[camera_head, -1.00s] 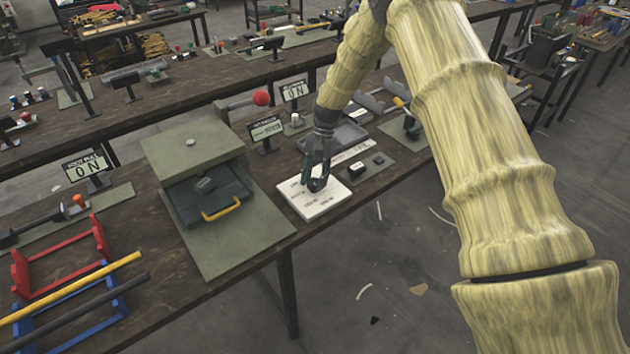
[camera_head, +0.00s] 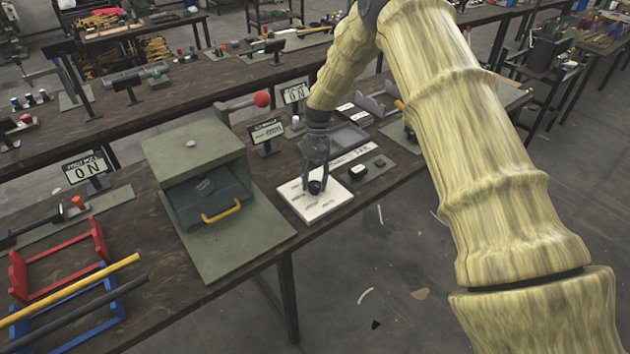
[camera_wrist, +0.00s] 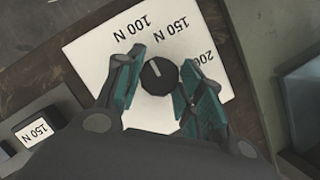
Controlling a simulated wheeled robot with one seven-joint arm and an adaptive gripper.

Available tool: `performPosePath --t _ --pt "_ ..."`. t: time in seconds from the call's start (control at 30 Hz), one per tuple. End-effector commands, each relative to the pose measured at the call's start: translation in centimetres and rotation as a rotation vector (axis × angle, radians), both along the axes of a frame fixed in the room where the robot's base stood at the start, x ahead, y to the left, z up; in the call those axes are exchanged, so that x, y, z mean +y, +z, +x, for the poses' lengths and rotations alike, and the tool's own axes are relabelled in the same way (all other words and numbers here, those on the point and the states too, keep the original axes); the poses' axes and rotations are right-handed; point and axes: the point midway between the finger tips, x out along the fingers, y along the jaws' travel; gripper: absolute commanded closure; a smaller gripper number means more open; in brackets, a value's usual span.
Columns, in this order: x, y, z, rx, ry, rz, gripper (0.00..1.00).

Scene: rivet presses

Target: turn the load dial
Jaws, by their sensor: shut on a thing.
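The load dial (camera_wrist: 159,76) is a round black knob with a white pointer line, on a white plate (camera_wrist: 85,50). The plate is printed 100 N, 150 N and 200-something, the last partly hidden. The pointer aims up and slightly left in the wrist view, roughly between 100 N and 150 N. The dial also shows as a small dark spot in the head view (camera_head: 315,187). My gripper (camera_wrist: 160,90) is shut on the dial, with one teal finger on each side of it. In the head view my gripper (camera_head: 315,182) points down over the white plate.
A grey-green press (camera_head: 195,145) with a dark yellow-handled drawer (camera_head: 212,200) stands left of the plate. Display signs (camera_head: 266,131) and a grey tray (camera_head: 348,137) are behind. Red and blue racks (camera_head: 60,265) stand at far left.

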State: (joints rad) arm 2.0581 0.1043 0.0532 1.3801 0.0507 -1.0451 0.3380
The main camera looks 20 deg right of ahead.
Motion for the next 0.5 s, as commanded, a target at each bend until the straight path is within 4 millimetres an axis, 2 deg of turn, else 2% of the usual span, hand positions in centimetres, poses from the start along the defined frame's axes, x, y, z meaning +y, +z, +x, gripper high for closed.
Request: performPosePath --t 0.13,0.17,0.23,0.27,0.5 --pt "-0.09 -0.12 -0.09 0.003 0.0 -0.001 0.86" --pt "-0.08 -0.13 -0.11 0.003 0.0 -0.001 0.57" --pt "-0.08 -0.11 -0.09 0.002 0.0 -0.002 0.44" --pt "-0.07 -0.1 -0.08 0.002 0.0 -0.002 0.41" --pt "-0.02 -0.05 -0.05 0.001 -0.001 -0.001 0.41"
